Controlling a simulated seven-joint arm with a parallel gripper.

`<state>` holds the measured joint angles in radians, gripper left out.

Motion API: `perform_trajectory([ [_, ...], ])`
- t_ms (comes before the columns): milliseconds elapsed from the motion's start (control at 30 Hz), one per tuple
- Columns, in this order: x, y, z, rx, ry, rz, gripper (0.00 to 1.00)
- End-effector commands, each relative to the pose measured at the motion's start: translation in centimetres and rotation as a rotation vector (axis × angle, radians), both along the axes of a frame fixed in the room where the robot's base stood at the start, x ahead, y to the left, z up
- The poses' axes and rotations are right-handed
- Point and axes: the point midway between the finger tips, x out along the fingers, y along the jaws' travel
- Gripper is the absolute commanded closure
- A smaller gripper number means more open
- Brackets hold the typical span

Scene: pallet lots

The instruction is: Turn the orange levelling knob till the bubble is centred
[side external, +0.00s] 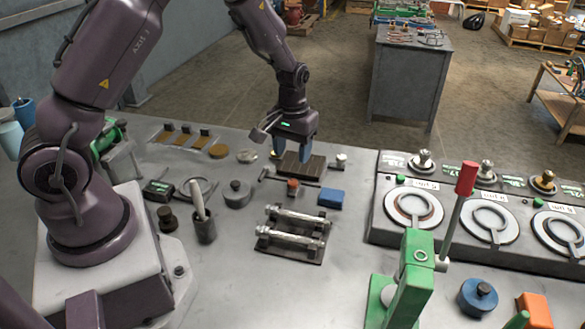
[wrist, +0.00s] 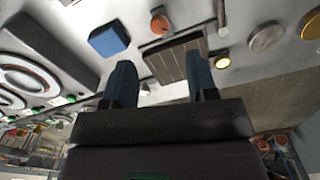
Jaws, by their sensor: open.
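The orange knob (side external: 292,187) is a small round knob on the bench, beside a dark T-shaped rod. It also shows in the wrist view (wrist: 159,25), near the top edge. My gripper (side external: 292,153) has its blue fingers apart, pointing down over a dark ribbed block (side external: 311,170), behind the knob. In the wrist view my fingers (wrist: 161,75) are open with nothing gripped, and the ribbed block (wrist: 178,60) shows beyond and between them. The knob is outside the fingers. I cannot make out any bubble or level vial.
A blue block (side external: 332,198) lies right of the knob. In front is a dark rack with two pale bars (side external: 297,216). A grey weight (side external: 237,194) and a cup with a pestle-like stick (side external: 204,229) stand left. A dial panel (side external: 480,205) and green lever clamp (side external: 412,280) occupy the right.

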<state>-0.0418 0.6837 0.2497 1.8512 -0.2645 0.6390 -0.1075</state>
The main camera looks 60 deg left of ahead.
Motion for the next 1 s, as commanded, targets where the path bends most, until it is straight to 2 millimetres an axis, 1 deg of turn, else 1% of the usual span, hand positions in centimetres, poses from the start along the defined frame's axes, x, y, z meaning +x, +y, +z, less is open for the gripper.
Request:
perform_trajectory([
  [33, 0.1, 0.0, 1.2, 0.000, -0.006, -0.002, 0.47],
  [100, 0.1, -0.1, 2.3, 0.000, -0.004, -0.002, 0.47],
  [200, 0.1, 0.0, 3.6, 0.000, -0.002, -0.001, 0.47],
  [300, 0.0, 0.0, 4.3, -0.001, -0.001, 0.000, 0.47],
  [400, 0.0, 0.0, 4.6, 0.000, 0.000, 0.000, 0.47],
  [700, -0.1, 0.0, 4.6, -0.001, 0.004, -0.008, 0.47],
  [767, -0.8, -0.1, 4.3, -0.004, 0.031, -0.027, 0.47],
  [800, -1.6, -0.4, 3.9, -0.008, 0.055, -0.043, 0.47],
  [833, -2.3, -0.8, 4.2, -0.016, 0.067, -0.061, 0.47],
  [967, -4.5, -2.5, 7.1, -0.038, 0.053, -0.137, 0.47],
  [1000, -5.3, -3.1, 8.3, -0.042, 0.040, -0.164, 0.47],
])
